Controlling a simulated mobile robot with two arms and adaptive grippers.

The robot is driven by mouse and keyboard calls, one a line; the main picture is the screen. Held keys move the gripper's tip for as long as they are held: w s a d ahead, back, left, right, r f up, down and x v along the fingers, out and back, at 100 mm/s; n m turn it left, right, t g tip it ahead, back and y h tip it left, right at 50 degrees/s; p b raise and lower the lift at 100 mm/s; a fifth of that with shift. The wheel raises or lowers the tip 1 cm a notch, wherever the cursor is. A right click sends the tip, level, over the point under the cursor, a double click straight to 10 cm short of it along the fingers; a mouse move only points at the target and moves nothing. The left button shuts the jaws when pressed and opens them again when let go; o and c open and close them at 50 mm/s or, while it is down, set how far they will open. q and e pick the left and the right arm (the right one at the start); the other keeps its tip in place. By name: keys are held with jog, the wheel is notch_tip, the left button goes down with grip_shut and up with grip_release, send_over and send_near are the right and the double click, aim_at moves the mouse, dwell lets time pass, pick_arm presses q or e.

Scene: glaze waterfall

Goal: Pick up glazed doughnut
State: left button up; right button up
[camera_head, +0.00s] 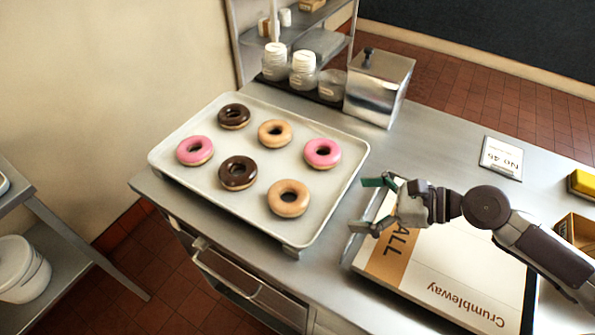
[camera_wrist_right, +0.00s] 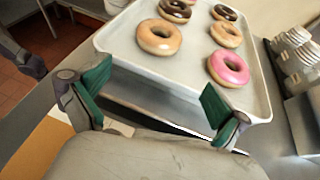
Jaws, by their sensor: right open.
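A white tray (camera_head: 218,204) on the steel counter holds several doughnuts. In the head view, two tan glazed doughnuts (camera_head: 288,198) (camera_head: 275,133) sit at the front right and back middle. Two pink ones (camera_head: 195,151) (camera_head: 322,153) and two chocolate ones (camera_head: 238,173) (camera_head: 234,116) sit around them. My right gripper (camera_head: 368,204) is open and empty, right of the tray and over the edge of a printed box. In the right wrist view its green-padded fingers (camera_wrist_right: 152,98) are spread, with the tan doughnut (camera_wrist_right: 158,37) and pink doughnut (camera_wrist_right: 228,68) beyond them.
A printed flat box (camera_head: 450,262) lies under my right arm. A small sign (camera_head: 501,158) and a yellow block (camera_head: 583,184) are at right. Bare counter (camera_head: 430,140) lies behind the box.

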aim_at(305, 198)
jog(key=x, duration=0.2)
jog(key=p+x, duration=0.1)
jog(key=x, duration=0.1)
jog(key=shift+s+a+r, duration=0.15)
jog(key=shift+a+r, duration=0.05)
jog(key=shift+r, duration=0.15)
jog(key=p+x, duration=0.1)
jog(key=x, duration=0.3)
jog(key=shift+f, duration=0.1)
jog(key=shift+a+f, duration=0.15)
jog(key=shift+w+a+p, duration=0.4)
jog(key=shift+a, duration=0.35)
jog(key=x, duration=0.3)
jog(key=shift+w+a+p, duration=0.1)
jog(key=shift+a+p, duration=0.1)
jog(key=shift+p, duration=0.2)
jog(key=shift+a+f, duration=0.15)
jog(key=shift+f, duration=0.05)
pick_arm(q)
jog(key=s+r, duration=0.3)
jog(key=shift+a+r, duration=0.15)
jog(key=shift+a, duration=0.05)
pick_arm(e)
jog(key=c, duration=0.8)
jog(key=shift+r, duration=0.15)
